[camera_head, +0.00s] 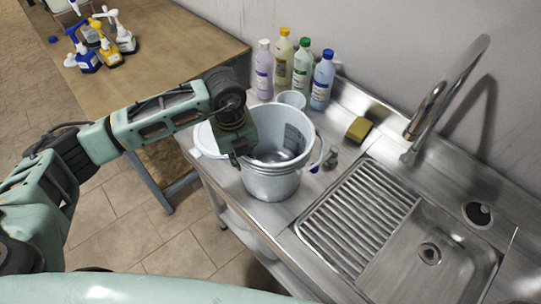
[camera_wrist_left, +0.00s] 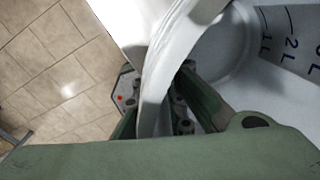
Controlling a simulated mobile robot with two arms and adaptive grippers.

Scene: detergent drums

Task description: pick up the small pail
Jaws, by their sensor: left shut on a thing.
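The small pail (camera_head: 272,182) is light grey and stands upright on the steel counter, left of the sink's drainboard. Its inside shows dark litre marks. My left gripper (camera_head: 238,158) is at the pail's left rim. In the left wrist view the fingers (camera_wrist_left: 165,112) lie on both sides of the pail's wall (camera_wrist_left: 168,62), one outside and one inside, shut on it. The fingertips are partly hidden by the wall. My right gripper is in neither view.
Several bottles (camera_head: 322,80) and a white cup (camera_head: 292,99) stand behind the pail. A yellow sponge (camera_head: 358,129), faucet (camera_head: 409,150) and sink (camera_head: 440,250) are to the right. A wooden table (camera_head: 160,40) with spray bottles (camera_head: 110,50) is at back left.

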